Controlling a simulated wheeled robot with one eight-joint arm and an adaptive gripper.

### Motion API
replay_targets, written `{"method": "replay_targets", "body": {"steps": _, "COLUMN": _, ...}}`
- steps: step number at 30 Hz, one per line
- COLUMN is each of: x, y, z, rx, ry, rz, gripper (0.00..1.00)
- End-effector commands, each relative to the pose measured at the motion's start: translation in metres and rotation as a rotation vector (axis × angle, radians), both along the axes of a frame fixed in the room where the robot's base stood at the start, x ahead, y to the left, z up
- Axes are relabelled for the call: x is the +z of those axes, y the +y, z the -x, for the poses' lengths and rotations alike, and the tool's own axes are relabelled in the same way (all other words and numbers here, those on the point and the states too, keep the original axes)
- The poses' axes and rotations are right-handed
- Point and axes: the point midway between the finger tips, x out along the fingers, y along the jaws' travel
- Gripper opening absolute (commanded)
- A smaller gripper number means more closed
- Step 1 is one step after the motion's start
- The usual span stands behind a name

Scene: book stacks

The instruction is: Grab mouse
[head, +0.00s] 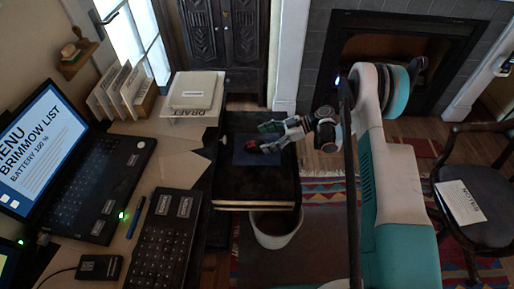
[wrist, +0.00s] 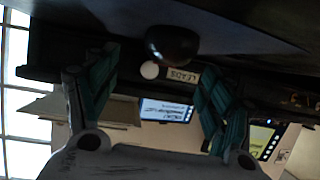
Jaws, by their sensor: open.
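A small dark rounded thing with a reddish patch (head: 253,147), which looks like the mouse, lies on a blue-grey mat (head: 242,158) on a black, book-like stack. In the wrist view a dark rounded thing (wrist: 172,45), seemingly the same mouse, sits against the dark surface at the top, beyond and between the fingers. My gripper (head: 264,136) is low over the mat, close to the mouse from the right. In the wrist view its teal fingers (wrist: 155,85) are spread with nothing between them. Whether a finger touches the mouse, I cannot tell.
A bin (head: 275,230) stands below the black stack (head: 255,187). A chair (head: 470,195) is at right.

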Motion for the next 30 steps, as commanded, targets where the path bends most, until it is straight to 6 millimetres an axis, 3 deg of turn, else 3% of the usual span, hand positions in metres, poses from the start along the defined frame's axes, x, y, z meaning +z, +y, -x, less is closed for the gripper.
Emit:
{"method": "replay_targets", "body": {"steps": 9, "x": -0.015, "y": 0.040, "z": 0.009, "rx": 0.001, "ry": -0.001, "rz": 0.000, "gripper": 0.75}}
{"method": "replay_targets", "body": {"steps": 17, "x": -0.014, "y": 0.044, "z": 0.009, "rx": -0.001, "ry": 0.000, "rz": 0.000, "gripper": 0.75}}
{"method": "replay_targets", "body": {"steps": 24, "x": -0.014, "y": 0.044, "z": 0.009, "rx": -0.001, "ry": 0.000, "rz": 0.001, "gripper": 0.25}}
{"method": "replay_targets", "body": {"steps": 30, "x": -0.014, "y": 0.044, "z": 0.009, "rx": 0.000, "ry": 0.000, "rz": 0.001, "gripper": 0.25}}
